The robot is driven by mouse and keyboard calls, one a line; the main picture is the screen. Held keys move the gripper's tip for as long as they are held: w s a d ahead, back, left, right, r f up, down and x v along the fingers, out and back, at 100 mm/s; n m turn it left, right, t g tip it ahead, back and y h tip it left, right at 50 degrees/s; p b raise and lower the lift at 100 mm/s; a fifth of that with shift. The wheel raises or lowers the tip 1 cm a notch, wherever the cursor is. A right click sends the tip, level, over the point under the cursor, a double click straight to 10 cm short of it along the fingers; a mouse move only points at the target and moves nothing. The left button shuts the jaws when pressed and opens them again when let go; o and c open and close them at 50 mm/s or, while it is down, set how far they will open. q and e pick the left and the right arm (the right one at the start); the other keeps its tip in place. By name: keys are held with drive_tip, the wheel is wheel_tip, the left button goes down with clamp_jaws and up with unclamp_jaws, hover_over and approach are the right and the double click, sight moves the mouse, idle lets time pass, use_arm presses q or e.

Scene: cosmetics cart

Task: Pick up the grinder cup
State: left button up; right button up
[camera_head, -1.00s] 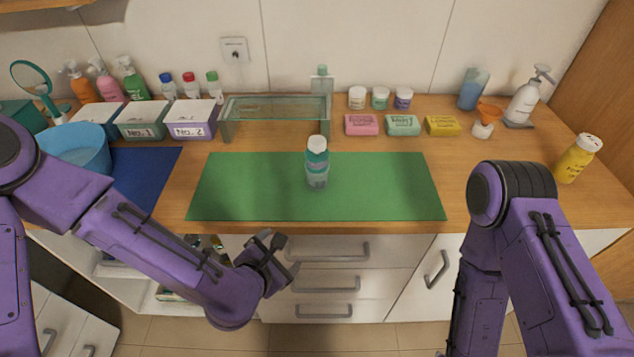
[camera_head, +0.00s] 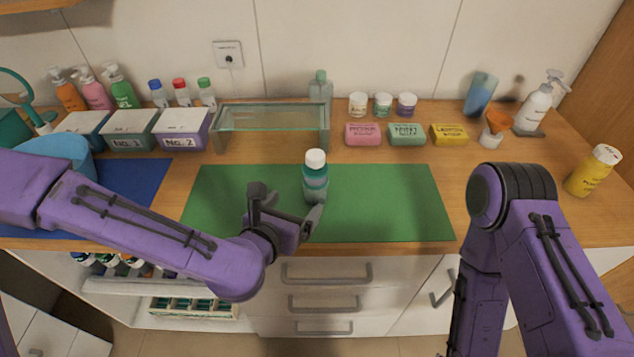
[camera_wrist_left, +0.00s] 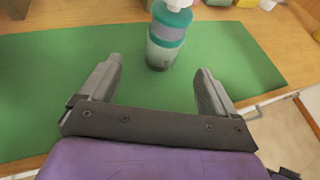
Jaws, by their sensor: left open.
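A teal, grey and clear vessel with a white cap (camera_head: 315,180), which I take for the grinder cup, stands upright on the green mat (camera_head: 400,205). Its lower part is see-through with something dark at the bottom. My left gripper (camera_head: 287,206) is open and empty at the mat's front left, just short of the cup. In the left wrist view the cup (camera_wrist_left: 168,38) stands ahead of the open fingers (camera_wrist_left: 160,78), roughly in line with the gap between them, not enclosed. Its top is cut off there. My right arm is folded at the right; its gripper does not show.
A glass shelf (camera_head: 270,118) stands behind the mat. Boxes (camera_head: 183,130) and a blue basin (camera_head: 55,153) are at the left. Pink (camera_head: 363,134), green and yellow soaps and several jars are behind. A yellow bottle (camera_head: 592,172) is far right. The mat's right half is clear.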

sight(311, 190)
use_arm(q)
drive_tip(key=p+x, duration=0.1)
drive_tip(key=x, duration=0.2)
drive_tip(key=p+x, duration=0.1)
drive_tip(key=x, duration=0.2)
drive_tip(key=p+x, duration=0.1)
drive_tip(key=x, duration=0.2)
drive_tip(key=shift+w+d+r, duration=0.1)
drive_tip(key=shift+d+r, duration=0.05)
drive_tip(key=shift+d, duration=0.3)
drive_tip(key=shift+w+f, duration=0.2)
drive_tip(key=c, duration=1.2)
drive_tip(key=shift+r, duration=0.1)
